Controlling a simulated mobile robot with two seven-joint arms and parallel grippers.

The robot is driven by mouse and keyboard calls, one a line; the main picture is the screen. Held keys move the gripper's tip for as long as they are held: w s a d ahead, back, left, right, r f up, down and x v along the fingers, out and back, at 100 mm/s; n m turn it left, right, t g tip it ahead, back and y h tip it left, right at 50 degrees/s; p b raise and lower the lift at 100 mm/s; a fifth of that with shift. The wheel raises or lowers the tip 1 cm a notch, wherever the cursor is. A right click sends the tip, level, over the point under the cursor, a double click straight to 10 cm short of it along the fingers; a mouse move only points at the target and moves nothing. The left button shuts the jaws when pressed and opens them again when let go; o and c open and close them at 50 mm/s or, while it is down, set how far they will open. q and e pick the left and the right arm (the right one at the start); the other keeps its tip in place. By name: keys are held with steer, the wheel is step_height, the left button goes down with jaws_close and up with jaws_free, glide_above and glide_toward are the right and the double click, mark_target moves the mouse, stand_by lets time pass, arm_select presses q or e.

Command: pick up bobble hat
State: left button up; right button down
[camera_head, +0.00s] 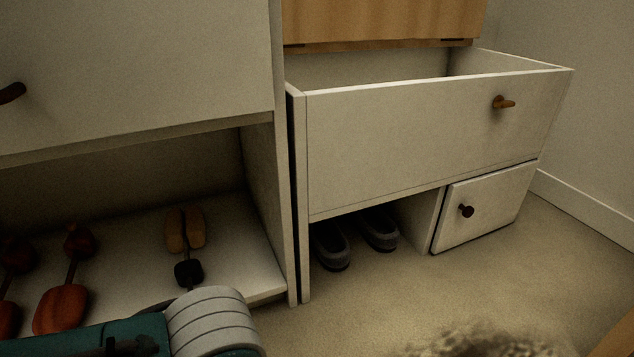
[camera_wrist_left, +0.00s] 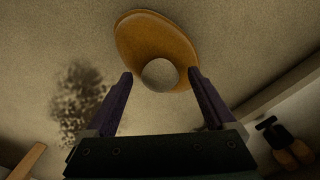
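The bobble hat (camera_wrist_left: 150,38) lies on the carpet in the left wrist view. It is orange-brown, with a round grey bobble (camera_wrist_left: 160,74) toward the gripper. My left gripper (camera_wrist_left: 160,77) is open, with its two dark fingers apart. The bobble shows between the fingertips, one finger on each side in the picture. I cannot tell how far the fingertips are above it, and nothing is held. The hat does not show in the head view. My right gripper is in neither view.
A dark fuzzy thing (camera_wrist_left: 80,102) lies left of the hat; a fuzzy patch (camera_head: 490,342) shows at the head view's bottom edge. An open white drawer (camera_head: 430,130) juts out above grey shoes (camera_head: 333,245). A shelf (camera_head: 245,230) holds several items.

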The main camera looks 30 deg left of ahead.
arm_select(q)
jaws_close()
stand_by(0.5)
